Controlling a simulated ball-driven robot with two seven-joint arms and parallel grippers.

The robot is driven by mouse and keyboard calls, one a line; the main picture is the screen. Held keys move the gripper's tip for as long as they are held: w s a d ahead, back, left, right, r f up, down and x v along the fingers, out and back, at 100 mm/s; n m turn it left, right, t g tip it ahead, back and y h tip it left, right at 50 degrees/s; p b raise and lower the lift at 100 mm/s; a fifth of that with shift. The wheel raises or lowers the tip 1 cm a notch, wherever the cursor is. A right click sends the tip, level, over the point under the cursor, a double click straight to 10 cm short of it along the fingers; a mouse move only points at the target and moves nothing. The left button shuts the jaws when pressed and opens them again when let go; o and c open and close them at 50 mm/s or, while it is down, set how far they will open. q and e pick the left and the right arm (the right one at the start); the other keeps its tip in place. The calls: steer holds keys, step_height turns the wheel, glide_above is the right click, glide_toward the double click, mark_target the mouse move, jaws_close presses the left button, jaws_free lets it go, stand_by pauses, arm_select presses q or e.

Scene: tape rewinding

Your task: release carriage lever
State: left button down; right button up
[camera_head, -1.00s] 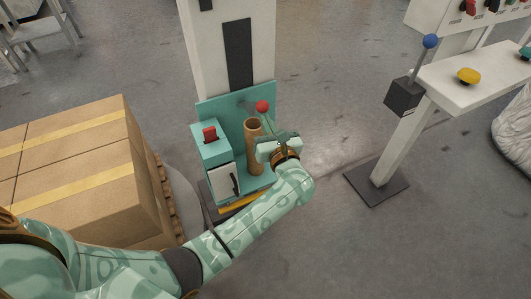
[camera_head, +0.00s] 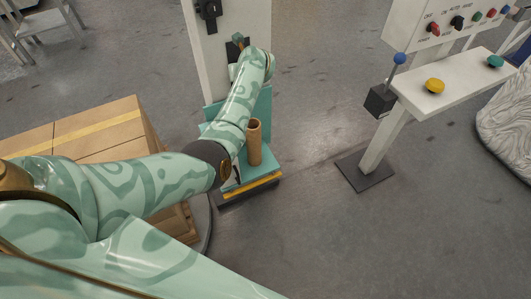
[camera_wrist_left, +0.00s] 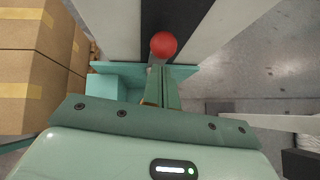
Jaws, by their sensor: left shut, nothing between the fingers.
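The carriage lever's red ball knob (camera_wrist_left: 163,45) shows in the left wrist view, just past my fingertips. I cannot tell whether they touch it. In the head view the knob is hidden behind my left arm. The teal carriage (camera_head: 263,103) sits on the white mast (camera_head: 228,80) and carries an upright brown cardboard tube (camera_head: 254,145). My left gripper (camera_head: 238,42) is raised in front of the mast, above the carriage. Its fingers (camera_wrist_left: 162,88) are closed together and empty in the left wrist view. My right gripper is not in view.
Large cardboard boxes (camera_head: 95,130) stand on a pallet at left, close to my arm. At right is a white control stand (camera_head: 460,82) with a blue-knobbed lever (camera_head: 399,59) and a yellow button (camera_head: 434,86). The grey floor between them is clear.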

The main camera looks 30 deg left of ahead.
arm_select(q)
steer(key=shift+w+a+r, duration=0.5)
steer(key=shift+a+r, duration=0.05)
steer(key=shift+a, duration=0.15)
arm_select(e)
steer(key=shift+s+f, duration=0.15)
